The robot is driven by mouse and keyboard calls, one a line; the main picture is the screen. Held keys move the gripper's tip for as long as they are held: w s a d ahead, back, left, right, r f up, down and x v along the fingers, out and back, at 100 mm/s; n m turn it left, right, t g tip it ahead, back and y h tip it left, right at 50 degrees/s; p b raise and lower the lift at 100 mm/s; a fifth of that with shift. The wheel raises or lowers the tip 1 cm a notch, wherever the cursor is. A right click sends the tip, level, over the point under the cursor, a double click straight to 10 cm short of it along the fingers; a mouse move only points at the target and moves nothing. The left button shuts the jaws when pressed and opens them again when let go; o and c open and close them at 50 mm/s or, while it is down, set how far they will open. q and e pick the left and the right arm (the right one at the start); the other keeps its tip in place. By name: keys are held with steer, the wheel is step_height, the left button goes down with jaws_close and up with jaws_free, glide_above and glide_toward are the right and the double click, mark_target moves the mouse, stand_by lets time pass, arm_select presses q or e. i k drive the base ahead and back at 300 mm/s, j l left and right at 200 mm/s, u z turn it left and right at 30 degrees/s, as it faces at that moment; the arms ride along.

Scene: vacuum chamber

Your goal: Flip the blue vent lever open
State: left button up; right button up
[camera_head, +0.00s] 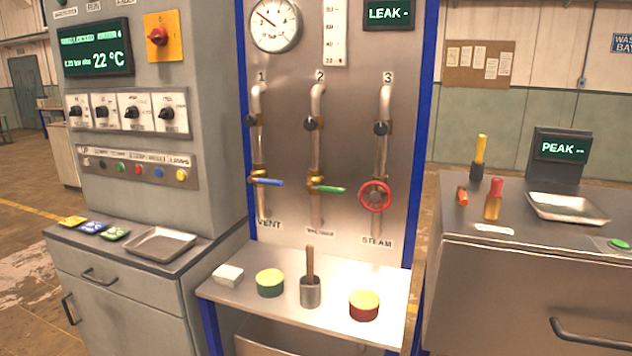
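The blue vent lever (268,182) is on pipe 1, the leftmost of three pipes on the steel panel. It sits on a brass valve body above the label VENT (269,223). The lever lies roughly horizontal, across the vertical pipe, with its blue handle pointing right. Nothing touches it. Neither of my grippers is in view.
Beside it are a green lever (328,189) on pipe 2 and a red handwheel (375,196) on pipe 3. The shelf (240,299) below holds a white block (228,275), a green tin (270,283), a handled metal cup (310,290) and a red tin (364,306).

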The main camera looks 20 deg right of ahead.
mark_target(271, 182)
steer(key=i+l+z, duration=0.15)
steer(key=i, duration=0.25)
steer(key=i+z, duration=0.1)
steer(key=i, duration=0.3)
steer(key=z, duration=0.2)
steer(key=i+l, duration=0.2)
steer(key=i+l+z, duration=0.05)
steer(key=i, duration=0.05)
